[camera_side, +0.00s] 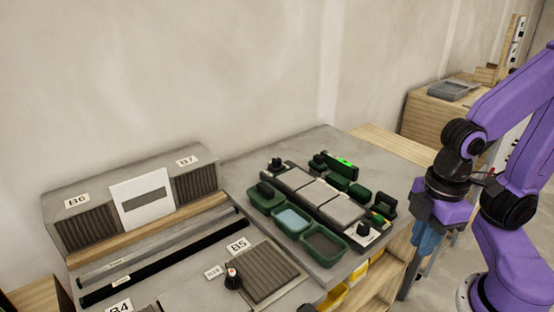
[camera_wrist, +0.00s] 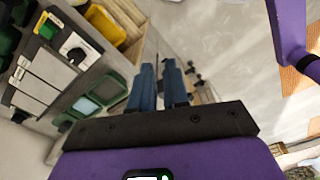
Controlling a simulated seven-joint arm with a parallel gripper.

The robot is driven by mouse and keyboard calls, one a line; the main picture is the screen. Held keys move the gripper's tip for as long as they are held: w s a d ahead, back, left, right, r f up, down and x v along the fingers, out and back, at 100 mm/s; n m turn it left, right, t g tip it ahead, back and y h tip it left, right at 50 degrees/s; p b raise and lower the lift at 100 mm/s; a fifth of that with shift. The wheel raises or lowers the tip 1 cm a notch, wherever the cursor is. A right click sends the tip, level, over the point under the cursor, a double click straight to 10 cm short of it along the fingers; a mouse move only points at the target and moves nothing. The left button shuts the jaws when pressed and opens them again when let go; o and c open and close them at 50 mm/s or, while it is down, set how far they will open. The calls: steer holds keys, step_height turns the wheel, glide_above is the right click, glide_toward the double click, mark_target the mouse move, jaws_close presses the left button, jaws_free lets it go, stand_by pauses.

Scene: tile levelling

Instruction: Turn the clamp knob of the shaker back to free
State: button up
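A black knob (camera_side: 232,278) with a light, orange-marked top stands beside a small label, left of the ribbed plate (camera_side: 268,275) marked B5. Further black knobs stand at the ends of the dark tile fixture (camera_side: 327,208): a front one (camera_side: 363,229) and a back one (camera_side: 277,164). I cannot tell which knob is the shaker's clamp knob, and its setting is too small to read. My gripper (camera_side: 424,245) hangs right of the bench, apart from every knob. Its blue fingers (camera_wrist: 158,85) stand apart with nothing between them in the wrist view.
Green trays (camera_side: 325,244) lie in front of the fixture, and a green-lit device (camera_side: 340,162) behind it. A ribbed grey block (camera_side: 195,187) with a white card (camera_side: 142,202) stands at the back left. Yellow bins (camera_side: 334,298) sit below the bench edge.

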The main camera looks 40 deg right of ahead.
steer(key=o, duration=0.5)
steer(key=shift+w+a+m, duration=0.2)
steer(key=shift+w+m, duration=0.05)
steer(key=shift+m, duration=0.05)
steer(key=shift+o, duration=0.8)
steer(key=w+a+r+m, duration=0.1)
steer(key=w+a+m, duration=0.1)
steer(key=w+m, duration=0.4)
steer(key=w+a+r+m+y, duration=0.1)
steer(key=w+a+r+m, duration=0.1)
steer(key=w+m, duration=0.4)
steer(key=shift+w+a, duration=0.7)
steer(key=shift+w, duration=0.05)
steer(key=r+m+t, duration=0.1)
steer(key=m+t, duration=0.3)
steer(key=m, duration=2.8)
glide_above(277, 159)
steer(key=s+d, duration=0.2)
steer(key=s, duration=0.4)
steer(key=x, duration=1.6)
steer(key=shift+s+f, duration=0.1)
steer(key=c, duration=1.1)
